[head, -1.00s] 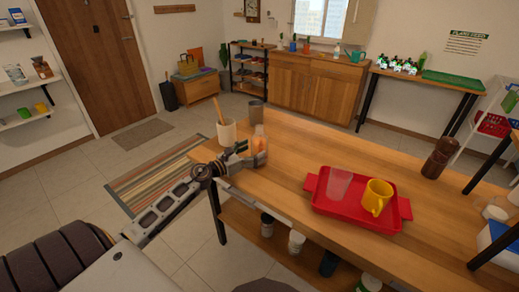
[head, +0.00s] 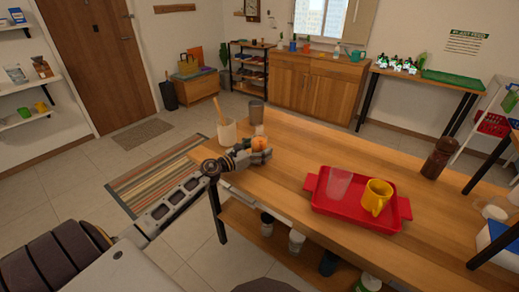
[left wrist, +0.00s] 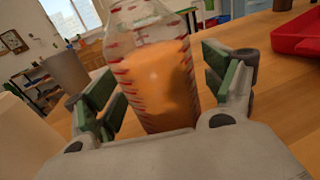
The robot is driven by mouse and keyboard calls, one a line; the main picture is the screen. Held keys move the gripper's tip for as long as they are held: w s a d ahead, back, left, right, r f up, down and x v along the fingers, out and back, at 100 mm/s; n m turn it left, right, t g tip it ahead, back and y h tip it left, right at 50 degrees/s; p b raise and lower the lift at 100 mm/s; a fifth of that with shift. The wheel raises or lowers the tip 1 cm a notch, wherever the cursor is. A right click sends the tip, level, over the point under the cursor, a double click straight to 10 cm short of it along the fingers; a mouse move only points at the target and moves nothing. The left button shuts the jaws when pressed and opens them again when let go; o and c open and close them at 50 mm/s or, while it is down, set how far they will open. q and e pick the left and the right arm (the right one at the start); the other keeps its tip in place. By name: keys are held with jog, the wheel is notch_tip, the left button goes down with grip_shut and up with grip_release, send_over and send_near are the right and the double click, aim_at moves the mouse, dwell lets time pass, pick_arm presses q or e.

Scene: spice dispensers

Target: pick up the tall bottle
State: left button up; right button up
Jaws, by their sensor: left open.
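A clear tall bottle (head: 259,142) with orange contents stands near the left end of the wooden table, partly hidden by my left gripper in the head view. In the left wrist view the bottle (left wrist: 158,75) shows red marks on its wall and fills the space between the fingers; its top is cut off. My left gripper (head: 256,155) is low beside the bottle. In the left wrist view the gripper (left wrist: 163,85) is open, with its green-padded fingers on either side of the bottle and a gap at least on the right. My right gripper is not in view.
A cream crock (head: 227,133) with a wooden spoon and a grey cup (head: 256,112) stand close to the bottle. A red tray (head: 340,208) with a clear cup and a yellow mug (head: 376,196) lies to the right. A brown mill (head: 438,160) stands farther right. The table between is clear.

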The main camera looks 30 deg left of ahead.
pick_arm(q)
jog(key=c, duration=1.4)
jog(key=shift+c, duration=0.2)
jog(key=shift+r, duration=0.2)
